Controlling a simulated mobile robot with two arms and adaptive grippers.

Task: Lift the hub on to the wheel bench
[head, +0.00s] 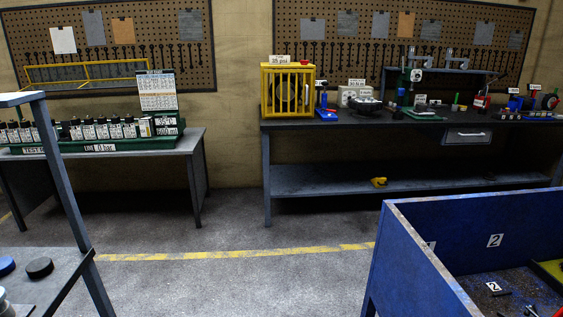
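No hub that I can pick out for certain shows in the head view. A long dark-topped bench (410,122) stands against the back wall at the right. On its left end is a yellow cage (288,90) with a dark round thing, perhaps a tyre, behind its bars. I cannot tell for certain that this is the wheel bench. Neither of my grippers is in view.
A blue bin (415,245) numbered 2 fills the lower right. A grey table (172,145) with a green rack (80,148) stands back left. A shelf stand (75,265) holding dark discs (39,267) is near left. Floor with a yellow line (240,253) is clear between.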

